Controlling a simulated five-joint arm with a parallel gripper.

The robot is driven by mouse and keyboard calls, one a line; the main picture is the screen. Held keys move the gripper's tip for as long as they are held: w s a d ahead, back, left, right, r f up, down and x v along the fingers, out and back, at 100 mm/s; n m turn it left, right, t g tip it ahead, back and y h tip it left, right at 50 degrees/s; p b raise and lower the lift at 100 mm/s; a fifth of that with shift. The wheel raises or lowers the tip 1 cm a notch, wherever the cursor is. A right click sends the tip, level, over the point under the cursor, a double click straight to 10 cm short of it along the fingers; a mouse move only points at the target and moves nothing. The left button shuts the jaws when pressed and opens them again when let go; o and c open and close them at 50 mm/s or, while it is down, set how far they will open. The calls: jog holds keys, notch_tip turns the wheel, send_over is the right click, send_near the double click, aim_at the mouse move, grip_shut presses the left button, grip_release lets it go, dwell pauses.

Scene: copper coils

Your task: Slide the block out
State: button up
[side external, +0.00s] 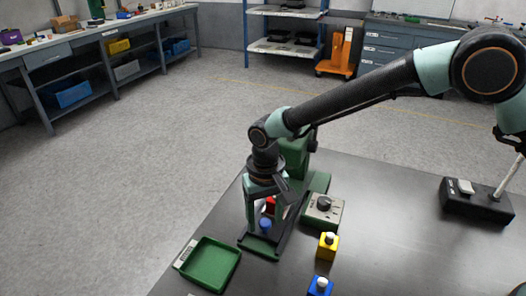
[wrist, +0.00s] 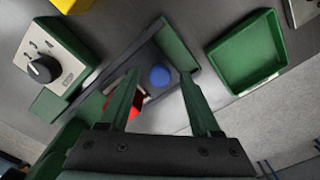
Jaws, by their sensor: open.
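My gripper (side external: 267,215) is open and points down over a dark channel-like fixture with green ends (wrist: 178,46). In the wrist view its green fingers (wrist: 160,74) stand apart on either side of a round blue piece (wrist: 160,77). The blue piece also shows in the side view (side external: 265,224), low between the fingers. I cannot tell whether the fingers touch it. A red block (wrist: 118,103) with a pale part beside it sits farther in, partly hidden by a finger. Its red also shows in the side view (side external: 270,203).
An empty green tray (side external: 212,264) lies left of the fixture. A box with a black knob (side external: 323,208) stands at its right. A yellow block (side external: 328,245) and a blue block (side external: 320,287) stand toward the front. The table at right is mostly clear.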

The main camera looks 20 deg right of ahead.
grip_shut()
jog(key=shift+r, duration=0.1)
dwell(1.2)
